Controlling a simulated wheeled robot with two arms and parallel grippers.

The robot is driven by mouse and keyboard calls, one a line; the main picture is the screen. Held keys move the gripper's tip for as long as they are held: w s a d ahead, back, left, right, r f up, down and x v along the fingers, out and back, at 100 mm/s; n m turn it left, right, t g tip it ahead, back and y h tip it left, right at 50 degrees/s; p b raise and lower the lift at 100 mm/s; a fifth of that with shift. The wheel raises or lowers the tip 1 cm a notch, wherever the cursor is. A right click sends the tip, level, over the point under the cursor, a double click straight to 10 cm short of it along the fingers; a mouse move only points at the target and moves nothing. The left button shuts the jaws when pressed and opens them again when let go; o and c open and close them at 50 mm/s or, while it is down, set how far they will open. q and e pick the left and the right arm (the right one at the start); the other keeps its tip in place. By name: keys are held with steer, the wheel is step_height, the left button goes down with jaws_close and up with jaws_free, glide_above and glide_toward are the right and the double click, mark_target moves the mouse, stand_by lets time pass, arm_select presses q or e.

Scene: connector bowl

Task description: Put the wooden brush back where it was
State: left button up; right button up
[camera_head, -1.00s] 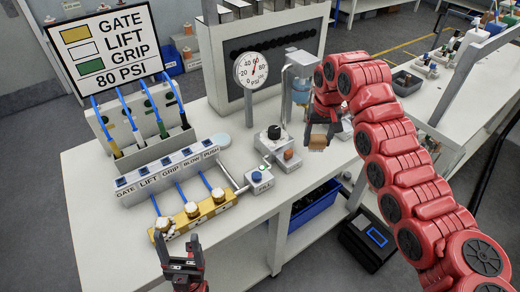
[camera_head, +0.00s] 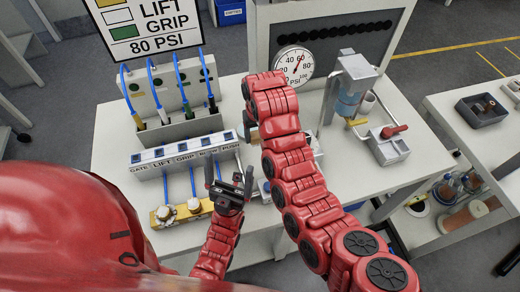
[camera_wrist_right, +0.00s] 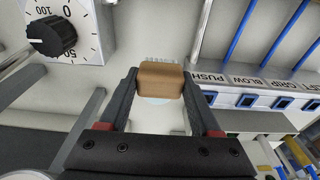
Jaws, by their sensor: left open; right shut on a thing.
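The wooden brush (camera_wrist_right: 161,80) is a small brown block with pale bristles in the right wrist view. My right gripper (camera_head: 248,125) is shut on it, with one finger on each side. A pale round disc shows partly behind the brush on the bench; the gap between them is hard to judge. My left gripper (camera_head: 231,188) is open and empty, in front of the valve block.
A yellow manifold (camera_head: 180,213) with white fittings sits at the bench's front left. A pressure gauge (camera_head: 295,66) stands behind my right arm. A blue-jarred device (camera_head: 350,88) and a red-handled box (camera_head: 388,145) stand to the right. Blue hoses rise behind the valve block.

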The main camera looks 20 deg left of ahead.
mark_target(257, 143)
step_height(257, 143, down, 3)
steer(key=shift+s+r+b, duration=0.1)
steer(key=shift+s+b, duration=0.05)
steer(key=shift+b, duration=0.25)
step_height(257, 143, down, 3)
steer(key=shift+s+r+p, duration=0.15)
steer(key=shift+r+p, duration=0.05)
steer(key=shift+p, duration=0.8)
step_height(257, 143, down, 4)
steer(key=shift+r+p, duration=0.15)
steer(key=shift+p, duration=0.65)
steer(key=shift+f, duration=0.3)
steer(key=shift+f, duration=0.1)
steer(key=o, duration=0.9)
steer(key=shift+f, duration=0.1)
steer(key=shift+c, duration=0.2)
steer(key=o, duration=0.4)
steer(key=shift+o, duration=0.2)
